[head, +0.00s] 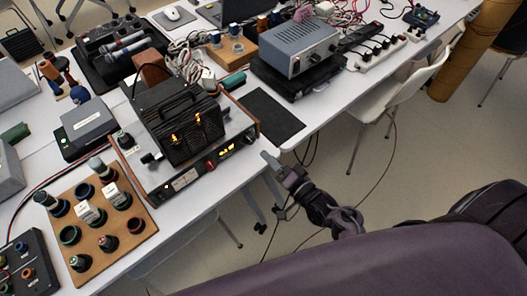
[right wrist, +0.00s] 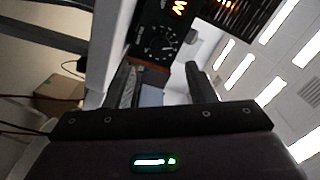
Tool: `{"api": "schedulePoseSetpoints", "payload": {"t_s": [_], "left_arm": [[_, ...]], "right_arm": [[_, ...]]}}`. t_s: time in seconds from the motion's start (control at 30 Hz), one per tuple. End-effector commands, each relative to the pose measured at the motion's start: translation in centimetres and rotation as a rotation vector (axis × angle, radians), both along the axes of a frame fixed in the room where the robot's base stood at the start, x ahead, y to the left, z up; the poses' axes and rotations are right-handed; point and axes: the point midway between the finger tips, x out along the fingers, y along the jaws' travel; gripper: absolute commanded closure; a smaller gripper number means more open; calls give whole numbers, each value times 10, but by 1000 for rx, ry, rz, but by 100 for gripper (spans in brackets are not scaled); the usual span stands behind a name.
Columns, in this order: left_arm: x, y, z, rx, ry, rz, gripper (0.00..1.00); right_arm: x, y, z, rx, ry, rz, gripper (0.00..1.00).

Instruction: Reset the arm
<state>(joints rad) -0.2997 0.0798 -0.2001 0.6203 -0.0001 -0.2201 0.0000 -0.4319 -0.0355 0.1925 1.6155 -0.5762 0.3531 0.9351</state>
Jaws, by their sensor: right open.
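My right gripper (head: 271,164) is beside the front edge of the white table in the head view, to the right of the amplifier with glowing tubes (head: 185,125). Its arm comes up from the lower right, over the floor. In the right wrist view, the two fingers of the right gripper (right wrist: 163,84) stand apart with nothing held between them. The amplifier's dark front panel with a round dial (right wrist: 158,43) shows beyond the fingertips. My left gripper is not in the head view.
A brown board with tube sockets (head: 108,218) lies at the table's left front. A black mat (head: 270,117) lies right of the amplifier. A grey device (head: 298,47) stands farther back. A white chair (head: 400,92) is by the table. Open floor (head: 345,165) lies around the arm.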

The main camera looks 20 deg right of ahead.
Motion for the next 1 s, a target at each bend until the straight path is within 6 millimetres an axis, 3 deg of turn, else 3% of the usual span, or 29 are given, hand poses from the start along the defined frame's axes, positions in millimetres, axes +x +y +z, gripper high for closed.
{"api": "schedulePoseSetpoints", "payload": {"t_s": [0.17,0.73,0.87,1.0], "left_arm": [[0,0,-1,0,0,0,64],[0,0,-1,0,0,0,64],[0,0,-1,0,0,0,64],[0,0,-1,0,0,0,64]], "right_arm": [[-9,-3,0,0,-1,0,50],[-8,-2,1,-21,7,3,50],[-2,0,1,-147,56,15,50],[2,2,2,-392,162,43,50]]}}
